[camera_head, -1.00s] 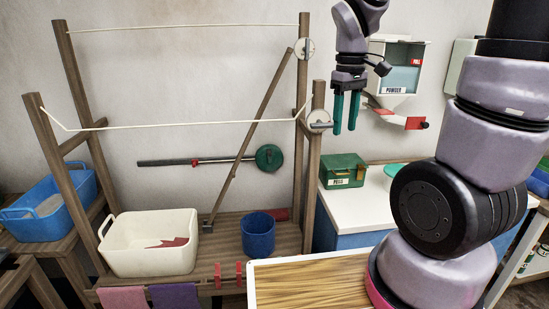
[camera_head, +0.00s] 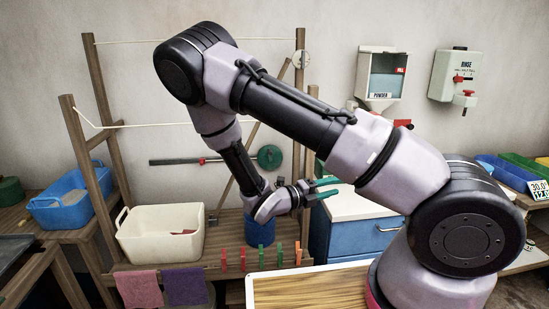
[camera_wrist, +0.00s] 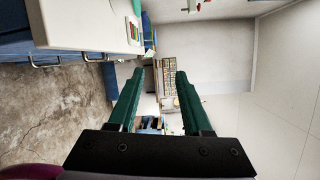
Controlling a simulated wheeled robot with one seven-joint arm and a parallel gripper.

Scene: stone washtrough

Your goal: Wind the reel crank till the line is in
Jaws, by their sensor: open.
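A pale reel disc (camera_head: 301,59) sits high on the rack's right post, partly visible; its crank is not clear. The lower reel seen earlier is hidden behind my arm. An upper line (camera_head: 125,42) runs straight from the left post until my arm covers it. A lower line (camera_head: 150,125) dips near the left post, then runs right behind my arm. My gripper (camera_head: 338,187) points right, below the reels and near the right post, with its green fingers apart. In the wrist view my gripper (camera_wrist: 160,75) is open and nothing is between the fingers.
A white basin (camera_head: 160,236) and a blue bucket (camera_head: 259,229) stand on the rack's shelf. Several red and green pegs (camera_head: 243,258) line its front. A powder dispenser (camera_head: 383,76) and rinse dispenser (camera_head: 456,76) hang on the wall. A blue cabinet (camera_head: 358,239) stands right.

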